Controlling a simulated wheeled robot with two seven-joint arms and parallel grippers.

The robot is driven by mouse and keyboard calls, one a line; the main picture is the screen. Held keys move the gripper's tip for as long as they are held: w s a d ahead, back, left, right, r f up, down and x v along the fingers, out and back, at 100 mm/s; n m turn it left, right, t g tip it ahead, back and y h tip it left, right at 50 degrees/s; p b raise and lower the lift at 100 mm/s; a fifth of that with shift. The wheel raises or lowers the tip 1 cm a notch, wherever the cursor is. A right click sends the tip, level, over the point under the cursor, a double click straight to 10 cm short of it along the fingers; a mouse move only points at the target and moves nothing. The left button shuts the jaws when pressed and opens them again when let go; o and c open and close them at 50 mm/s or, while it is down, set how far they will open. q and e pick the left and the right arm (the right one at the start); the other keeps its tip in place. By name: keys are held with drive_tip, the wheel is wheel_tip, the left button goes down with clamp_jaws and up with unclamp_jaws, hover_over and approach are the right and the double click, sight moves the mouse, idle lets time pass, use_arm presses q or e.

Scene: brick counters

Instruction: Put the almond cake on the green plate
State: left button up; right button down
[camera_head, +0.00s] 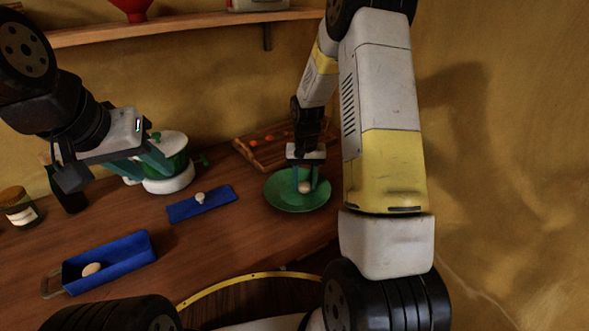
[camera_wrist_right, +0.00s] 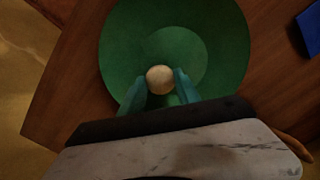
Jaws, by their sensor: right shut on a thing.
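The almond cake, a small pale round piece, is between the fingertips of my right gripper (camera_head: 306,184) and over the middle of the green plate (camera_head: 284,200). In the right wrist view the cake (camera_wrist_right: 160,79) has a teal finger of the gripper (camera_wrist_right: 160,88) on each side, with the green plate (camera_wrist_right: 120,45) beneath. I cannot tell whether the cake touches the plate. My left gripper (camera_head: 142,163) is at the left, in front of a green and white device, with its teal fingers apart and nothing seen between them.
The green and white device (camera_head: 170,183) stands at the back. A blue tray (camera_head: 130,260) with an egg-shaped thing (camera_head: 91,269), a small blue board (camera_head: 215,207) with a pale thing on it, a jar (camera_head: 18,208) and a dark bottle (camera_head: 72,201) are leftward. A wooden tray (camera_head: 262,156) lies behind the plate.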

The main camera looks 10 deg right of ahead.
sight(305, 185)
drive_tip(key=shift+f, duration=0.2)
drive_tip(key=c, duration=0.9)
unclamp_jaws()
drive_tip(key=s+a+r+t, duration=0.1)
drive_tip(key=s+r, duration=0.1)
drive_tip(key=r, duration=0.8)
drive_tip(key=s+r, duration=0.3)
drive_tip(key=r, duration=0.6)
drive_tip(key=s+a+r+n+t, duration=0.1)
drive_tip(key=s+r, duration=0.2)
drive_tip(key=s, duration=0.3)
drive_tip(key=s+a+r+n+t+y, duration=0.1)
drive_tip(key=s+r+t, duration=0.1)
drive_tip(key=s, duration=0.5)
drive_tip(key=s+a+r+n+t+y, duration=0.1)
drive_tip(key=s+r+t, duration=0.1)
drive_tip(key=s+r, duration=0.2)
drive_tip(key=shift+s+a+r, duration=0.1)
drive_tip(key=shift+s+a, duration=0.05)
drive_tip(key=shift+s, duration=0.6)
drive_tip(key=shift+s+a, duration=0.1)
drive_tip(key=shift+s, duration=0.6)
